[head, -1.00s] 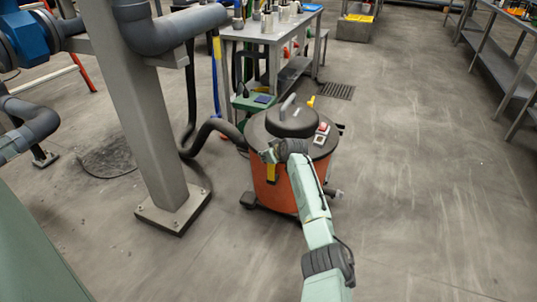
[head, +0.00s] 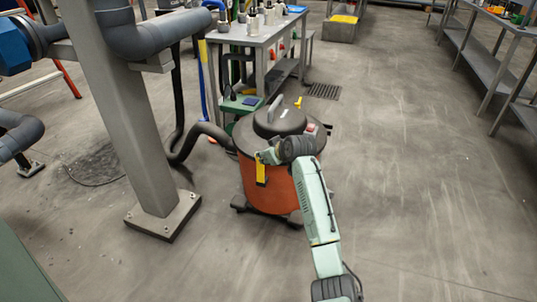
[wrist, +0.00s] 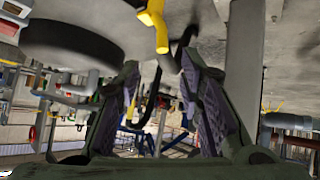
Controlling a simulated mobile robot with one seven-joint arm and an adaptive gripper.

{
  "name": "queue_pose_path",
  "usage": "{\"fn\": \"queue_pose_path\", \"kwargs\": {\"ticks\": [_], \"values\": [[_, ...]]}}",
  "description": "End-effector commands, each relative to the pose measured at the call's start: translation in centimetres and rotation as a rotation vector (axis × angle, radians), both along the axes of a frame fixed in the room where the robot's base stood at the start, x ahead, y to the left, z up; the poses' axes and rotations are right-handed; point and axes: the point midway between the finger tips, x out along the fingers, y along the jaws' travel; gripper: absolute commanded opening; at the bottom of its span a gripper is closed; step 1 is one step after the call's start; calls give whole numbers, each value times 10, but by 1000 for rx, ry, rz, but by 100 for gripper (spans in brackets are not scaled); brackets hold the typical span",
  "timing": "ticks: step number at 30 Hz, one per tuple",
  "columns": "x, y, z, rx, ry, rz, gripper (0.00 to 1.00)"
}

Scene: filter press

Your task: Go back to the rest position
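My gripper (head: 268,157) is at the end of my pale green arm, in front of the orange vacuum drum (head: 283,192) in the head view. In the wrist view, the two fingers of my gripper (wrist: 160,105) stand well apart, with nothing seen between them but background. The gripper is small in the head view, and whether it touches the drum cannot be told. A yellow strip (head: 261,172) shows just below it on the drum's side. My wrist partly covers the drum's dark lid.
A grey steel post (head: 128,110) on a bolted base plate stands left of the drum. A dark hose (head: 196,137) joins the drum from the left. A workbench (head: 250,32) with containers is behind. Open floor (head: 410,170) lies right, before grey shelving (head: 482,60).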

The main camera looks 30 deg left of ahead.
Motion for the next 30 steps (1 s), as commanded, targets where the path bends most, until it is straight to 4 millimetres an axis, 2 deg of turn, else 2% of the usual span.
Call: {"fn": "queue_pose_path", "kwargs": {"ticks": [7, 19, 22, 23, 26, 29, 30], "values": [[-4, -6, 5, -1, 1, 1, 34], [-4, -5, 5, -1, 1, 1, 34], [-6, 0, 11, 13, -12, 4, 34], [-8, 4, 16, 25, -23, 6, 34], [-21, 28, 50, 100, -90, 18, 34], [-46, 58, 105, 228, -189, 36, 34], [-60, 69, 130, 291, -230, 45, 34]]}}
